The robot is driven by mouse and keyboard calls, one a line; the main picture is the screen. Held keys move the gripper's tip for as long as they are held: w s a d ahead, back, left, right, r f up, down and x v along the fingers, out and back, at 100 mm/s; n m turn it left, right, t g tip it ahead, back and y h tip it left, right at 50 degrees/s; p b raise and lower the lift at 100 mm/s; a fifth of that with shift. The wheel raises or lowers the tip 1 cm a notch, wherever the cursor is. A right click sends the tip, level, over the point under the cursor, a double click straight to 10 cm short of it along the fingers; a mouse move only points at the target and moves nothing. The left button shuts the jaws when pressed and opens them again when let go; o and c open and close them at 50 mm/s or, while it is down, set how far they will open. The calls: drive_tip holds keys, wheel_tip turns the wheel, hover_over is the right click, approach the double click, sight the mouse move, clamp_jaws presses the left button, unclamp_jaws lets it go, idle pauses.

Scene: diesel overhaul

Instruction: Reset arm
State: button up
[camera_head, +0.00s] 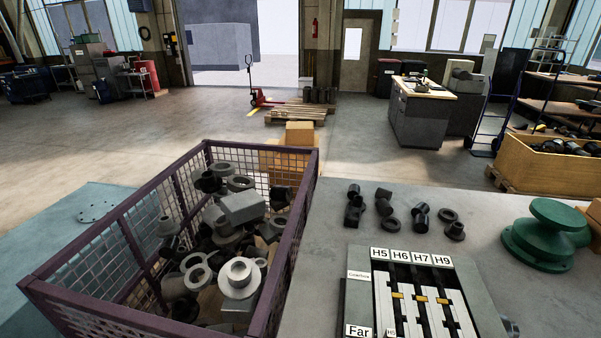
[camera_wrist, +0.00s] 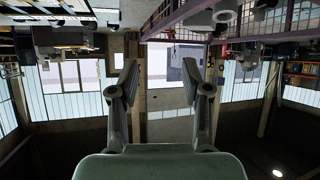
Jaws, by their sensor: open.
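My gripper (camera_wrist: 161,85) shows in the wrist view, its two fingers spread apart with nothing between them. The wrist view is upside down, with the hall windows and doorway behind the fingers. My gripper and arm do not show in the head view. In the head view, a grey fixture (camera_head: 355,312) with slots labelled H5, H6, H7 and H9 stands on the grey table (camera_head: 330,215). Several dark cylindrical parts and rings (camera_head: 421,208) lie on the table behind it.
A purple mesh crate (camera_head: 312,170) full of grey metal parts stands left of the table. A green flanged part (camera_head: 540,245) sits at the table's right. A wooden crate (camera_head: 530,172), a workbench (camera_head: 418,120) and a pallet jack (camera_head: 262,98) stand farther back. The floor behind is largely clear.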

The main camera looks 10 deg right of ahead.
drive_tip(key=s+a+r+y, duration=0.1)
drive_tip(key=a+r, duration=0.1)
drive_tip(key=a, duration=0.3)
drive_tip(key=s+a+r, duration=0.2)
drive_tip(key=a, duration=0.4)
wheel_tip(320, 180, up, 24)
drive_tip(key=p, duration=2.4)
drive_tip(key=shift+w+d+f+t, duration=0.2)
drive_tip(key=shift+w+d+t, duration=0.15)
drive_tip(key=shift+d, duration=0.1)
